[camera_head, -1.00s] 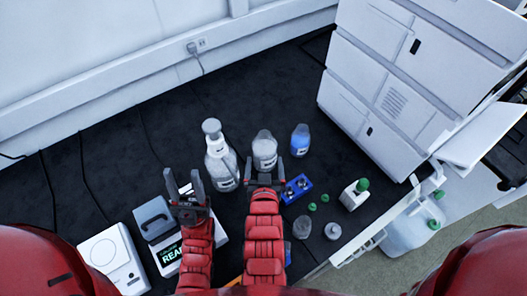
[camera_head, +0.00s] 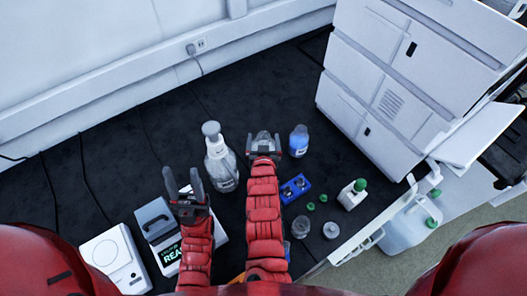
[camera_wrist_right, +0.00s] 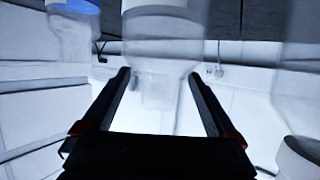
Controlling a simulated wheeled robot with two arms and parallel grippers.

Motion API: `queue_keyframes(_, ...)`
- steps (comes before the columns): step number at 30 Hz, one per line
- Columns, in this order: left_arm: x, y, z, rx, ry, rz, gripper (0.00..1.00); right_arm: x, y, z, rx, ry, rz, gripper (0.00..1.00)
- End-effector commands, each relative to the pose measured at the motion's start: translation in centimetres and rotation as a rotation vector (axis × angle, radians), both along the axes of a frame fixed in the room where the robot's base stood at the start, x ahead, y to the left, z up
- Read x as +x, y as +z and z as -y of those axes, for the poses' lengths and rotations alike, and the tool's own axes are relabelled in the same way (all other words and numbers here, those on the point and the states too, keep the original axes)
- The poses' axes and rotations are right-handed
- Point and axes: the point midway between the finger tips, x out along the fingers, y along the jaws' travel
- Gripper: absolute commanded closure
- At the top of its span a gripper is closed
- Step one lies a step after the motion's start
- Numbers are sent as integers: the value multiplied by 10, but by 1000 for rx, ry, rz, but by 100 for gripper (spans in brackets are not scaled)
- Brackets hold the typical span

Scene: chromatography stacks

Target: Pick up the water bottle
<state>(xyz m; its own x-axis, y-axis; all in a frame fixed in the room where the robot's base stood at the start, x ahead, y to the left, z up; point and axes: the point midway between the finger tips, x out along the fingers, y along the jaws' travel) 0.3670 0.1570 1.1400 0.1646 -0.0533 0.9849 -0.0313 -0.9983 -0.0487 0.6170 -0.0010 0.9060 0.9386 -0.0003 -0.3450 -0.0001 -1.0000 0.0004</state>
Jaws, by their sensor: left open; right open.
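A clear bottle (camera_head: 263,138) stands upright at the middle of the black bench, mostly hidden behind my right gripper (camera_head: 264,151). My right gripper is open, with its fingers on either side of this bottle. In the right wrist view the bottle (camera_wrist_right: 158,45) shows upside down between the spread fingers (camera_wrist_right: 160,75); I cannot tell whether they touch it. My left gripper (camera_head: 186,187) is open and empty, above the bench at the left. The bottle labels are too small to read, so I cannot confirm which holds water.
A tall white-capped bottle (camera_head: 220,165) stands close left of the clear bottle, and a blue bottle (camera_head: 299,142) close right. A blue rack (camera_head: 295,188), a green-capped bottle (camera_head: 352,195) and small jars lie nearer. White devices (camera_head: 113,262) stand front left; white cabinets (camera_head: 400,75) stand right.

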Motion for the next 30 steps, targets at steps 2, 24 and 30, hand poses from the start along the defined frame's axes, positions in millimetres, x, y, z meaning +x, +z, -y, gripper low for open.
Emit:
queue_keyframes(2,0,7,0,0,0,0,50,10,-1,2,-2,-2,-2,7)
queue_keyframes(24,0,5,0,0,0,0,50,28,-9,0,0,1,3,54)
queue_keyframes(30,0,5,0,0,0,0,50,27,-10,0,0,1,0,90)
